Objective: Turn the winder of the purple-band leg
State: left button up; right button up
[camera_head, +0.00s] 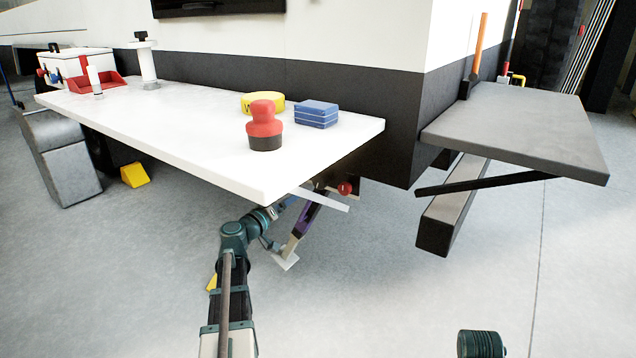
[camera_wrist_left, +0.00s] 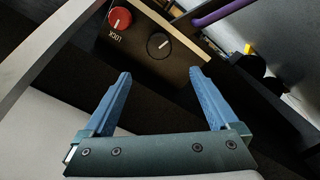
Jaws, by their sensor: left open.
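The leg with the purple band (camera_head: 307,216) slants down under the white worktop's corner to a pale foot plate (camera_head: 286,261). A purple part (camera_wrist_left: 222,12) shows at the top right of the left wrist view. The red knob also shows in the head view (camera_head: 345,188). My left gripper (camera_wrist_left: 163,74) is open and empty, its fingers below the panel. My right gripper is not in view.
The white worktop (camera_head: 190,125) overhangs my left arm and carries a red-topped stamp-like object (camera_head: 264,127), a yellow roll (camera_head: 249,101) and blue blocks (camera_head: 317,114). A grey shelf (camera_head: 520,128) with a brace stands at right. The floor in front is clear.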

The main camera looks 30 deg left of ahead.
aim_at(317, 183)
pick_arm(q)
jog(key=w, duration=0.9)
jog(key=w+d, duration=0.1)
jog(key=w, duration=0.3)
jog(key=shift+w+d, duration=0.1)
jog(key=shift+w, duration=0.25)
jog(key=c, duration=1.4)
jog(key=shift+n, duration=0.4)
jog(key=n, duration=0.5)
jog(key=shift+f+n, duration=0.15)
jog(key=shift+n, duration=0.25)
jog(key=n, duration=0.3)
jog(key=shift+f+n, duration=0.1)
jog(key=shift+n, duration=0.2)
jog(key=shift+n+b, duration=0.3)
jog(key=shift+n, duration=1.5)
